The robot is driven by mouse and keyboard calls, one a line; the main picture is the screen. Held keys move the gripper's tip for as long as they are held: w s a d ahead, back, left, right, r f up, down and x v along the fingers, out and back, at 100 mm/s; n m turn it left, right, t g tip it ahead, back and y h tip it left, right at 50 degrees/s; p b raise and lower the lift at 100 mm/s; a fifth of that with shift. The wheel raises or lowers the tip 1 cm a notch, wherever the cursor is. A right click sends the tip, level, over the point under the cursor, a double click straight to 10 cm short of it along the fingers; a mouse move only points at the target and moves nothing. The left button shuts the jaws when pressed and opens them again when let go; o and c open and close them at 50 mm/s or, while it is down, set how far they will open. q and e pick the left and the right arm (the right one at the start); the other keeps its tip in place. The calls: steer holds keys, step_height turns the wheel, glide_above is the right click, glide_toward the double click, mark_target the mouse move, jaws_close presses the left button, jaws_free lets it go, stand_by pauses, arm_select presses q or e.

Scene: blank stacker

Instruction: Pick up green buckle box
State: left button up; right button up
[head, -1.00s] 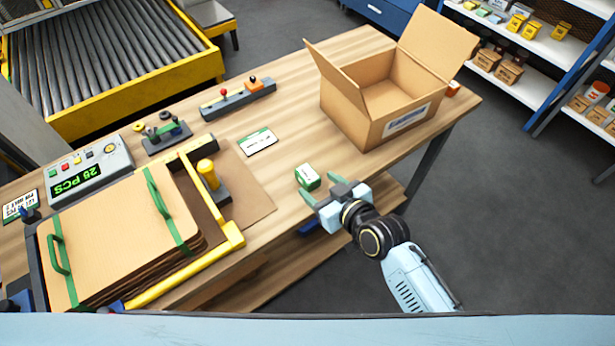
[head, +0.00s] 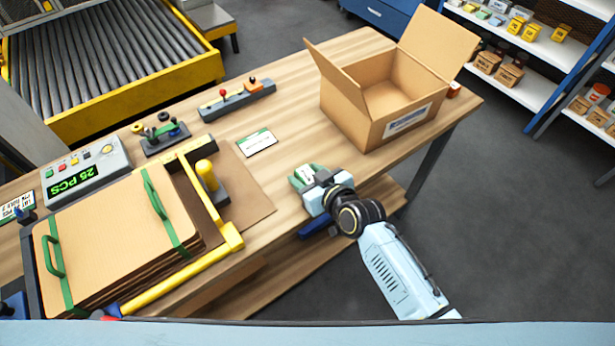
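The green buckle box (head: 307,173) is a small white-and-green carton on the wooden workbench, near its front edge, left of the open cardboard box. My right gripper (head: 304,176) is over it, with its green-tipped fingers on either side of the carton. The gripper body hides part of the carton. I cannot tell whether the fingers press on it or stand just apart from it. The carton appears still at bench height. My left gripper is not in view.
The open cardboard box (head: 370,108) stands at the bench's right end. A white-and-green card (head: 257,143) lies behind the carton. A stack of brown sheets (head: 115,235) in a yellow-edged stacker (head: 185,277) fills the left. A counter (head: 85,170) stands behind it.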

steer(key=c, duration=0.8)
